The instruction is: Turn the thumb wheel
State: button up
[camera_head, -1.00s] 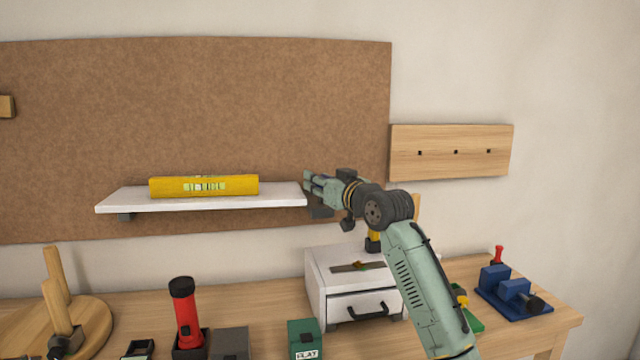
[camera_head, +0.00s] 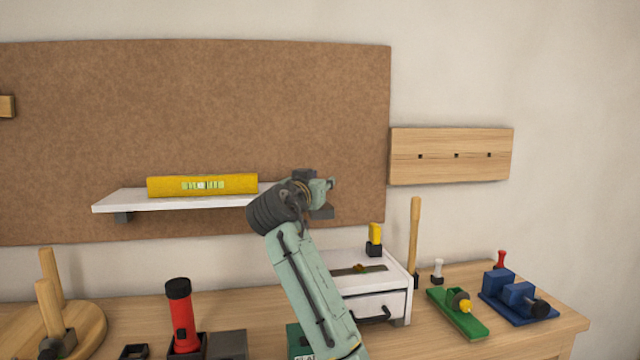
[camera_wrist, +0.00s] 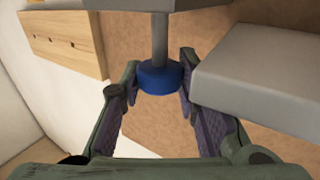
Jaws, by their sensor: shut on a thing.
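The thumb wheel (camera_wrist: 158,80) is a small blue disc on a grey shaft (camera_wrist: 160,38) in the wrist view. My gripper (camera_wrist: 159,73) has one finger on each side of the wheel and is shut on it. In the head view my gripper (camera_head: 328,188) is at the right end of the white shelf (camera_head: 125,200), mostly side-on. The wheel cannot be made out there, and my arm covers the shelf's right end.
A yellow level (camera_head: 203,185) lies on the shelf. Below is a wooden bench with a white drawer box (camera_head: 392,270), a red torch (camera_head: 182,318), a green base (camera_head: 470,322) and a blue vise-like block (camera_head: 517,295). A pegged board (camera_head: 450,155) hangs at right.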

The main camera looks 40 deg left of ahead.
jog(key=shift+o, duration=0.3)
jog(key=m+h, duration=0.1)
jog(key=h, duration=0.1)
jog(key=shift+m+t+h+p, duration=0.3)
jog(key=shift+m+t, duration=0.1)
jog(key=shift+o, duration=1.1)
jog(key=shift+d+r+m+h, duration=0.2)
jog(key=shift+d+m+h, duration=0.1)
jog(key=shift+m+h, duration=0.15)
jog(key=shift+c, duration=0.2)
jog(key=shift+r, duration=0.35)
jog(key=o, duration=0.9)
jog(key=shift+s+a+f, duration=0.1)
jog(key=shift+a+f, duration=0.1)
jog(key=shift+f, duration=0.25)
jog(key=shift+s+a+f, duration=0.15)
jog(key=shift+s+f, duration=0.05)
jog(key=shift+s, duration=0.4)
jog(key=s+d+r, duration=0.1)
jog(key=s, duration=0.6)
jog(key=shift+d+r, duration=0.25)
jog(key=shift+d, duration=0.05)
